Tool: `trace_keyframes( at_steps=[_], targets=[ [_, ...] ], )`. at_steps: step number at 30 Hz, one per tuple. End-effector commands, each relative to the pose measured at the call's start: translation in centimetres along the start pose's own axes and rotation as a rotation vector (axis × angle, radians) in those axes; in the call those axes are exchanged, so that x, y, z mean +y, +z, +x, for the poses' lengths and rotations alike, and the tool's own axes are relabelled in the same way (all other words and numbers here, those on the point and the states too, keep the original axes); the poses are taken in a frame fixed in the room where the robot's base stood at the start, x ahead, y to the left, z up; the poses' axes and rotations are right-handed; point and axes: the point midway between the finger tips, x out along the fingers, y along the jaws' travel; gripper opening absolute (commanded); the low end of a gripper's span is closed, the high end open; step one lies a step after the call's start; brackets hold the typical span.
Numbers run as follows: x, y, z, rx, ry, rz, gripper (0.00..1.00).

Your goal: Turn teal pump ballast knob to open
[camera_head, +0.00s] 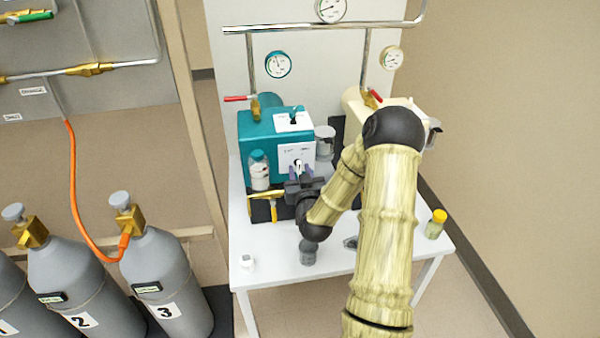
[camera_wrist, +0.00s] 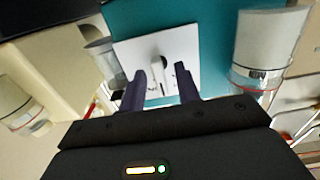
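The teal pump (camera_head: 262,135) stands at the back of the white bench, and its teal body (camera_wrist: 205,30) shows behind the plate in the wrist view. A white labelled plate (camera_head: 290,152) is on its front face. My gripper (camera_head: 298,172) is at the front of the pump, facing the plate. In the wrist view my gripper (camera_wrist: 160,80) is open, one finger on each side of the knob with gaps visible. Whether the fingertips reach past the knob's face is unclear.
A cream pump (camera_head: 352,103) is partly behind my arm. A yellow-capped vial (camera_head: 436,224) stands at the bench's right. Grey cylinders (camera_head: 165,275) stand at left.

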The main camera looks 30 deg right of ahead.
Motion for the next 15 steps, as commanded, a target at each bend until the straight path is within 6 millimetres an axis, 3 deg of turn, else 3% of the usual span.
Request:
trace_keyframes(
  at_steps=[8,15],
  targets=[
    [0.0,0.1,-1.1,-0.001,0.000,-0.001,0.33],
    [-0.1,0.1,-5.0,-0.004,-0.002,0.000,0.33]
  ],
)
